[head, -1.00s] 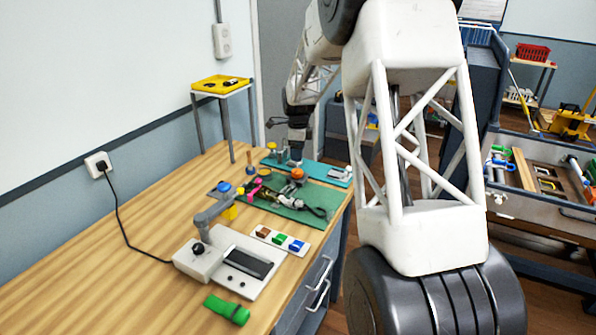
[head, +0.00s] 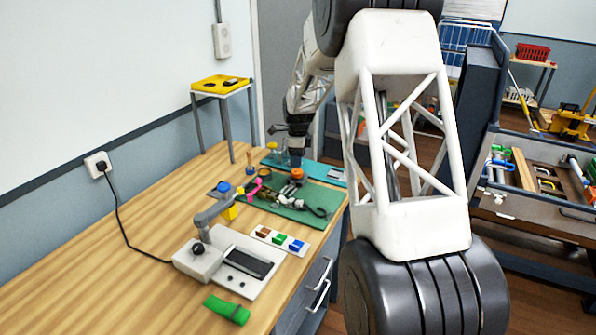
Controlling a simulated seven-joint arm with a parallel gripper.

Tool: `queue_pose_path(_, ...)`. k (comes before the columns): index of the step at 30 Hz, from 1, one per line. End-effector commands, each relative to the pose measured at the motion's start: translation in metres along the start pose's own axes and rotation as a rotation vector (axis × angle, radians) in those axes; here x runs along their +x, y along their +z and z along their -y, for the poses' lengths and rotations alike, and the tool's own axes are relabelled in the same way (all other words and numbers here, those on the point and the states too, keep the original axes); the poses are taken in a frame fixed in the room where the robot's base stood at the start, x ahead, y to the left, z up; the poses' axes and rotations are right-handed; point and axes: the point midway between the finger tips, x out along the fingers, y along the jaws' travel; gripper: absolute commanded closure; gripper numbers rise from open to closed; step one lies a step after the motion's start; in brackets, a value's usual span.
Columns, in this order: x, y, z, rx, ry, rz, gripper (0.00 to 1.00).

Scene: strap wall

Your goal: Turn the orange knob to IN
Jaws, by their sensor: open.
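The orange knob (head: 297,174) shows as a small round orange shape at the far part of the workbench, by the edge of the green mat (head: 292,204). My gripper (head: 296,161) points down right above the knob, very close to it. The fingers are small and dark here, and I cannot tell whether they touch the knob. The knob's pointer and any IN marking are too small to read.
A teal board (head: 331,177) lies behind the mat. Pink and dark tools lie on the mat. A grey device with a lever (head: 210,215), a strip of coloured blocks (head: 280,239) and a green roll (head: 227,310) stand nearer.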

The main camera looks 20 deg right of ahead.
Motion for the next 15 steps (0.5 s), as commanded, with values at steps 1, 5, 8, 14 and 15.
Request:
queue_pose_path(1,0.007,0.000,0.000,0.000,0.001,-0.001,0.29)
queue_pose_path(5,0.022,0.000,0.000,0.000,0.001,-0.001,0.29)
queue_pose_path(8,0.034,0.000,0.000,0.000,0.001,-0.001,0.29)
queue_pose_path(14,0.052,0.000,0.000,0.000,0.000,0.000,0.29)
queue_pose_path(15,0.054,0.000,0.000,0.000,-0.001,0.000,0.29)
